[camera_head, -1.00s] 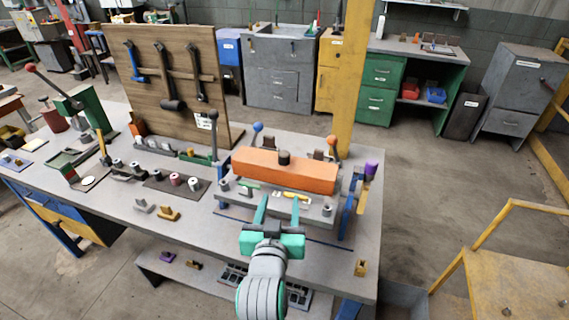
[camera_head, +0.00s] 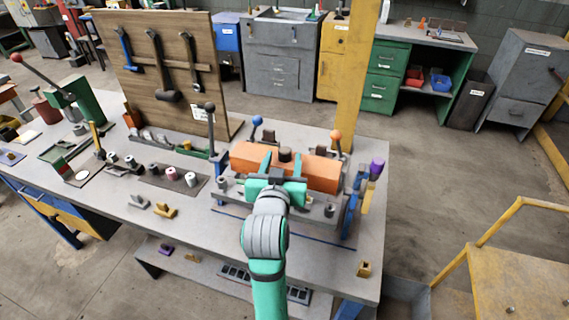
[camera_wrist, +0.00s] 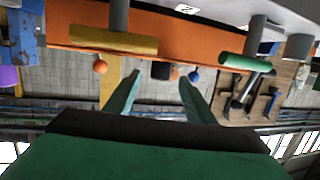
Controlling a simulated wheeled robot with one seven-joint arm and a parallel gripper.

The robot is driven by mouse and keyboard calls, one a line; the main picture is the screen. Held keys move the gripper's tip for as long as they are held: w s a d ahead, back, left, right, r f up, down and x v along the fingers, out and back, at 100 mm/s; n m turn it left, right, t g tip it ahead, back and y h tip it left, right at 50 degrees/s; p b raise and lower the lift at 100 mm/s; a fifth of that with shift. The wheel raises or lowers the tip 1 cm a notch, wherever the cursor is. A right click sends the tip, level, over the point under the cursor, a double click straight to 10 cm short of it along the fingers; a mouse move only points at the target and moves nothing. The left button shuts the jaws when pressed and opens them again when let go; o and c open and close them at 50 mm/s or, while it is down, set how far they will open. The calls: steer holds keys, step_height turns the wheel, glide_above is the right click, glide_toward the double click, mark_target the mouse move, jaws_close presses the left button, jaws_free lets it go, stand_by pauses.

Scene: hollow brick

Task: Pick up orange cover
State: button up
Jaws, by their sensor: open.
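The orange cover (camera_head: 317,173) is a long orange block with a dark round knob (camera_head: 285,153) on top. It sits on the grey fixture on the workbench. My green gripper (camera_head: 285,163) is open, and its two fingers reach over the cover's near side toward the knob. In the wrist view, which looks upside down, the cover (camera_wrist: 210,50) spans the top. The dark knob (camera_wrist: 161,71) shows between the spread fingertips (camera_wrist: 159,80). No finger is seen gripping the knob, and its exact distance is unclear. My gripper hides part of the cover's front in the head view.
Levers with a blue ball (camera_head: 257,120) and an orange ball (camera_head: 336,136) stand behind the cover. A dark-knobbed lever (camera_head: 210,107) stands to the left. A yellow post (camera_head: 356,80) rises behind. Small parts lie on the bench (camera_head: 125,207) to the left.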

mark_target(284, 156)
steer(key=x, duration=0.5)
steer(key=shift+s+f, duration=0.1)
steer(key=shift+f, duration=0.05)
steer(key=c, duration=1.3)
steer(key=shift+o, duration=0.2)
